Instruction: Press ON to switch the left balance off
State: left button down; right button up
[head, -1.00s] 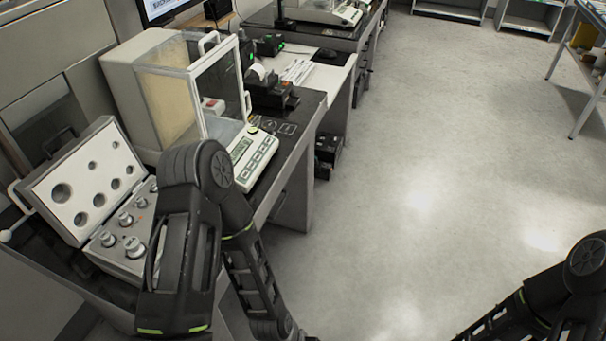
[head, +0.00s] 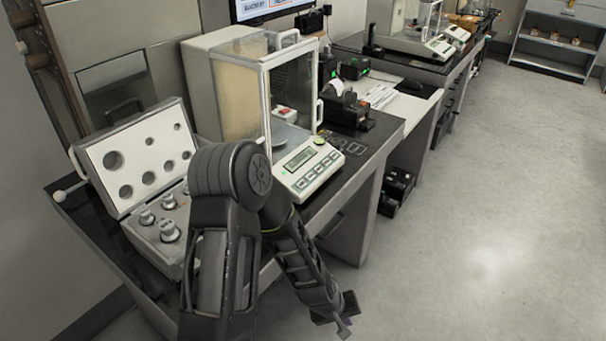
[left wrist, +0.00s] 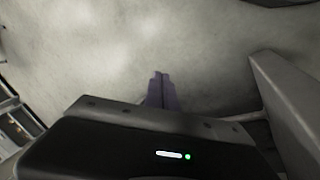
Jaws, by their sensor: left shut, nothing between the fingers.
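The left balance (head: 232,88) stands on the near table, a cream box with a glass weighing chamber. Its sloped front panel (head: 310,172) carries a greenish display (head: 300,158) and a row of keys; the key labels are too small to read. My left gripper (head: 344,325) is low in front of the table, below and right of the panel, apart from it. It is shut and empty. In the left wrist view its closed fingers (left wrist: 160,90) show over bare floor. My right gripper is out of view.
An open weight case (head: 140,165) sits left of the balance. A small printer (head: 345,108) stands to its right. Another balance (head: 408,30) is on the far table. The floor (head: 470,240) to the right is clear.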

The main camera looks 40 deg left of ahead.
pick_arm(q)
jog(key=w+a+r+n+t+p, duration=0.1)
jog(key=w+a+r+n+p, duration=0.2)
jog(key=r, duration=0.9)
jog(key=w+a+r+n+t+y+p, duration=0.1)
jog(key=w+a+r+n+p, duration=0.3)
jog(key=a+r+p, duration=0.4)
jog(key=w+a+r+n+t+p, duration=0.2)
jog(key=w+a+r+n+p, duration=0.2)
jog(key=r, duration=1.4)
jog(key=a+p, duration=0.2)
jog(key=a, duration=0.2)
jog(key=shift+w+r+n+y, duration=0.2)
jog(key=shift+n+y, duration=0.1)
jog(key=shift+n, duration=0.1)
jog(key=shift+a+f, duration=0.1)
jog(key=shift+f, duration=0.05)
jog(key=b, duration=0.7)
send_over(301, 184)
jog(key=d, duration=0.2)
jog(key=f, duration=0.7)
jog(key=shift+s, duration=0.35)
jog(key=shift+a+f+b, duration=0.4)
jog(key=shift+f+b, duration=0.15)
jog(key=shift+b, duration=0.05)
jog(key=shift+f, duration=0.1)
jog(key=shift+a+f+b, duration=0.15)
jog(key=shift+f+b, duration=0.1)
jog(key=shift+b, duration=0.2)
